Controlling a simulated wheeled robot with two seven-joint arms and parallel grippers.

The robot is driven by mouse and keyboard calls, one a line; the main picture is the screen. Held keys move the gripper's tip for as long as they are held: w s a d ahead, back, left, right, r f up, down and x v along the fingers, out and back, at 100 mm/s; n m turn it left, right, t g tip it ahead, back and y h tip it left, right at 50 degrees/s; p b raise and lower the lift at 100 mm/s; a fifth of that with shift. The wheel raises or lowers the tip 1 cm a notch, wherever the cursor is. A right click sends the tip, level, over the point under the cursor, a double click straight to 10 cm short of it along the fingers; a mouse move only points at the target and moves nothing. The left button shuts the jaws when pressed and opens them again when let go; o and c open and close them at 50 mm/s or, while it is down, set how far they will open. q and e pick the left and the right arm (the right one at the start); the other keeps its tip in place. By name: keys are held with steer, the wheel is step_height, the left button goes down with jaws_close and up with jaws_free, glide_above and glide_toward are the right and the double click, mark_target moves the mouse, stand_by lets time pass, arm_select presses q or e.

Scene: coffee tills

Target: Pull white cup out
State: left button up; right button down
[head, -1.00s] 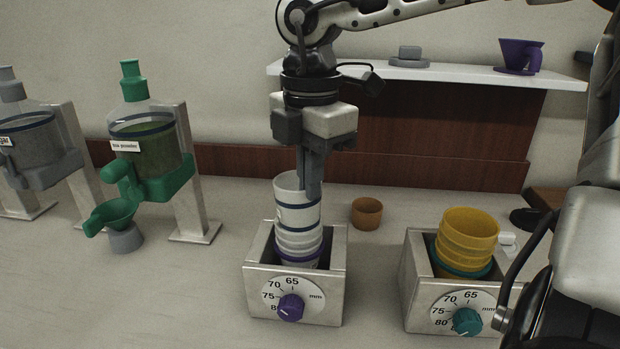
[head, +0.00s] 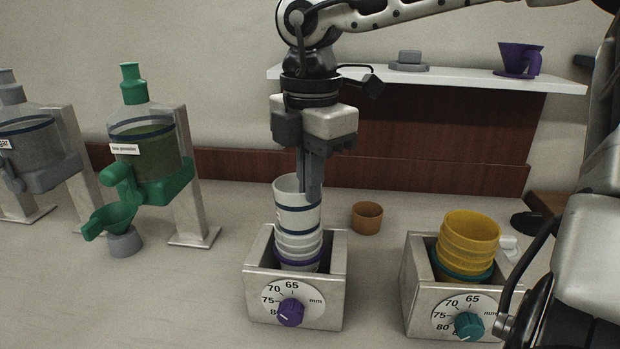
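A stack of white cups (head: 298,222) with dark blue bands stands in the metal dispenser box (head: 262,283) with the purple knob. The stack sits inside a purple ring and rises well above the box. My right gripper (head: 309,190) points straight down over the stack, its fingers at the rim and upper right wall of the top cup. From this side one finger hides the other, so whether they are closed on the wall cannot be seen. My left gripper is out of view.
A second dispenser box (head: 420,300) at the right holds stacked yellow cups (head: 469,238). A small brown cup (head: 367,217) stands behind, between the boxes. The tea powder dispenser (head: 150,160) stands at the left. A white shelf (head: 455,79) runs along the back.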

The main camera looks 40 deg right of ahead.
steer(key=shift+r+p, duration=1.7)
steer(key=shift+r, duration=1.05)
